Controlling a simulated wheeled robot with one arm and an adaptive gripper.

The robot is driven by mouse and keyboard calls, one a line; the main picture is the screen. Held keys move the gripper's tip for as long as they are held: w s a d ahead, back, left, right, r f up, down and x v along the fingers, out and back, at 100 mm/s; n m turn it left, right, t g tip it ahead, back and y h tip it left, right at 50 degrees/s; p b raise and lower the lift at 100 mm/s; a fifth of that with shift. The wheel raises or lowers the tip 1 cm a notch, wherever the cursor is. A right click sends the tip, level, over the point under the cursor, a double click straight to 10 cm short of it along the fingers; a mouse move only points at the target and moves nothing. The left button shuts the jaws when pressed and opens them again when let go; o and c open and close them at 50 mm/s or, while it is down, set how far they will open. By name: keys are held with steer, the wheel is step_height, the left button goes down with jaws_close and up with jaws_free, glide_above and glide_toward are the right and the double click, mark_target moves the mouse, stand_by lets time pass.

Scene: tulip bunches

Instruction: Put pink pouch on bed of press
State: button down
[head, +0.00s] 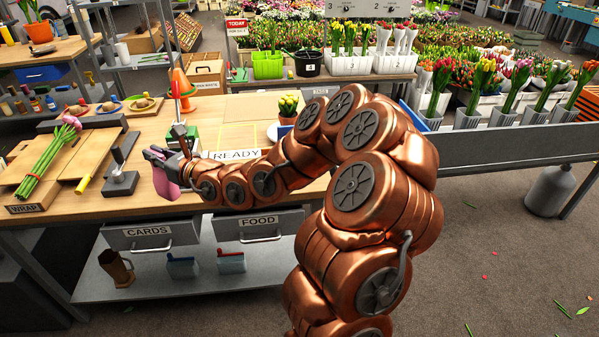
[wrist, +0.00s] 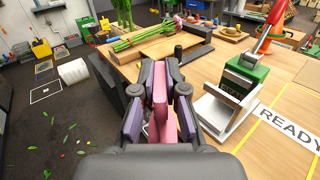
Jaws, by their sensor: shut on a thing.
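My gripper (wrist: 160,104) is shut on the pink pouch (wrist: 160,85), which stands on edge between the two fingers in the wrist view. In the head view the pouch (head: 167,183) hangs from my gripper (head: 160,160) above the front part of the wooden table. The press, a green block (wrist: 245,75) with a pale grey bed (wrist: 212,112), stands just right of my gripper in the wrist view. The pouch is apart from the bed. In the head view the green press (head: 183,132) is partly hidden behind my gripper.
A tulip bunch (head: 48,160) lies on the wrap board at the left. A dark-handled tool (head: 120,178) stands left of the pouch. An orange cone (head: 181,88) is behind the press. A READY sign (head: 236,155) marks a yellow-outlined area on the table.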

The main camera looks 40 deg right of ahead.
steer(key=s+d+f+m+h+b, duration=0.2)
steer(key=s+d+h+b, duration=0.3)
steer(key=d, duration=0.6)
steer(key=s+d+f+m+h+b, duration=0.1)
steer(key=s+d+f+m+b, duration=0.15)
steer(key=s+d, duration=0.65)
steer(key=s+d+f+m+h+b, duration=0.1)
steer(key=s+d+f+h+b, duration=0.25)
steer(key=d, duration=1.05)
steer(key=w+d+f+p, duration=0.1)
steer(key=w+d+f, duration=0.1)
steer(key=w, duration=0.5)
steer(key=w+d+f+p, duration=0.2)
steer(key=w+d, duration=0.1)
steer(key=w, duration=0.4)
steer(key=shift+d, duration=0.3)
steer(key=shift+f, duration=0.2)
steer(key=c, duration=1.2)
jaws_free()
